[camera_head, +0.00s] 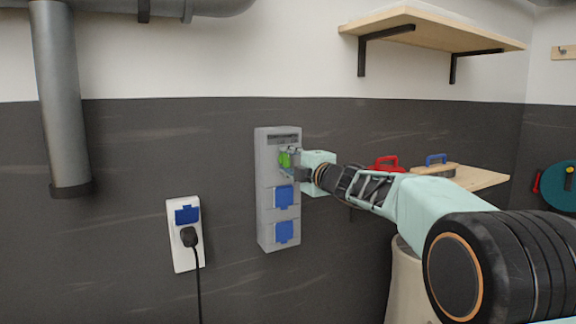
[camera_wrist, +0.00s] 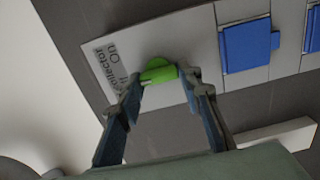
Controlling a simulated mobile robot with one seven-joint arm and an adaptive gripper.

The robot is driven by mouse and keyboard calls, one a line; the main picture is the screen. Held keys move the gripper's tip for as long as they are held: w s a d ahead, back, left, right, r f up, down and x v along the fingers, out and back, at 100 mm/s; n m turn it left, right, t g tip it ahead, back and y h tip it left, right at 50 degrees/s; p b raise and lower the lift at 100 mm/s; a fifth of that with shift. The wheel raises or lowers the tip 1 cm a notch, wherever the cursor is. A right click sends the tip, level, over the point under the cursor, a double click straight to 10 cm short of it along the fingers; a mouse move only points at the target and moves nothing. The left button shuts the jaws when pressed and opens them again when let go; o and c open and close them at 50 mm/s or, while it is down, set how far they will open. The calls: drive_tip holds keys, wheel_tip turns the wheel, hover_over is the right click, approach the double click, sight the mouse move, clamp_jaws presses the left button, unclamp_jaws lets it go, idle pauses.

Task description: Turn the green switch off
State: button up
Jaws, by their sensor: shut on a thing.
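The green switch (camera_head: 284,159) is on the upper part of a grey wall box, below a dark label strip. It also shows in the wrist view (camera_wrist: 159,71), next to a label with the words "On" and "Collector". My gripper (camera_head: 293,162) reaches the box from the right. In the wrist view my gripper (camera_wrist: 158,82) has one finger on each side of the green knob, shut on it. The knob's far edge shows between the fingertips; its exact angle is hard to tell.
The grey box (camera_head: 265,212) has two blue socket covers (camera_head: 284,196) below the switch. A white socket (camera_head: 184,258) with a black plug (camera_head: 189,237) is to the left. Wooden shelves (camera_head: 440,27) are on the right. The wall between is clear.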

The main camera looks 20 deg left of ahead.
drive_tip(key=shift+n, duration=0.3)
drive_tip(key=o, duration=1.2)
drive_tip(key=shift+c, duration=0.2)
drive_tip(key=v, duration=1.2)
